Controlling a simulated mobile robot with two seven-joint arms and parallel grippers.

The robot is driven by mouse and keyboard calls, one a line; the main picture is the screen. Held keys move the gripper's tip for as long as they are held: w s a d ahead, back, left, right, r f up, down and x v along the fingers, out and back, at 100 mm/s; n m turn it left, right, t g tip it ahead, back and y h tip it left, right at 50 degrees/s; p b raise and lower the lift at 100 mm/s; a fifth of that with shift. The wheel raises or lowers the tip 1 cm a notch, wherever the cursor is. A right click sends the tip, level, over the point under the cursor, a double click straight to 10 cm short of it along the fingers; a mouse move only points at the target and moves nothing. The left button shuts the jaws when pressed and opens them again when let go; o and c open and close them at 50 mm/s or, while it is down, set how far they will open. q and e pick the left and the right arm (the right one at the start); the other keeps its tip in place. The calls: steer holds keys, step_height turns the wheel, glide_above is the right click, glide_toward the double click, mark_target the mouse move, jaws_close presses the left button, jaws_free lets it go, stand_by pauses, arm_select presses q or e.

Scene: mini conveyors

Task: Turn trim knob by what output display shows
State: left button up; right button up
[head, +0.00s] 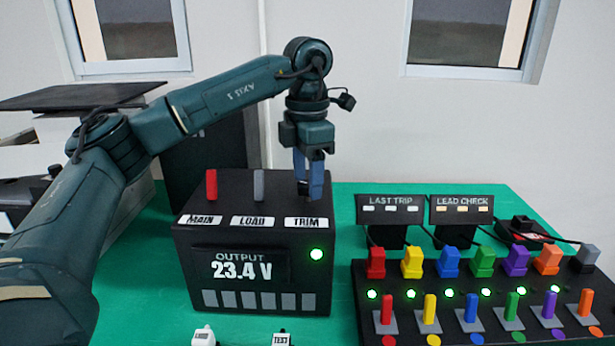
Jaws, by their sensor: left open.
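The black power unit (186,262) stands on the green table. Its output display (241,270) reads 23.4 V. A green light (316,254) glows at the right of its front. A red MAIN knob (211,184) and a grey LOAD knob (259,184) stand upright on top. The TRIM label (306,222) is at the right. My left gripper (309,190) points down at the spot behind this label, its fingers around or just over the trim knob, which they largely hide. The jaws are open; I cannot tell whether they touch the knob. My right gripper is out of view.
A black panel (365,300) with several coloured plugs, switches and green lights stands at the right. Behind it are the LAST TRIP (390,202) and LEAD CHECK (462,202) signs. Two small white tagged items (204,336) lie in front. Bare green table (130,290) shows at the left.

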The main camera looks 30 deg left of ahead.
arm_select(q)
steer(key=shift+f, duration=0.15)
steer(key=shift+c, duration=0.3)
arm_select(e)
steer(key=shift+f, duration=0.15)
arm_select(q)
steer(key=c, duration=0.9)
steer(key=shift+c, duration=0.2)
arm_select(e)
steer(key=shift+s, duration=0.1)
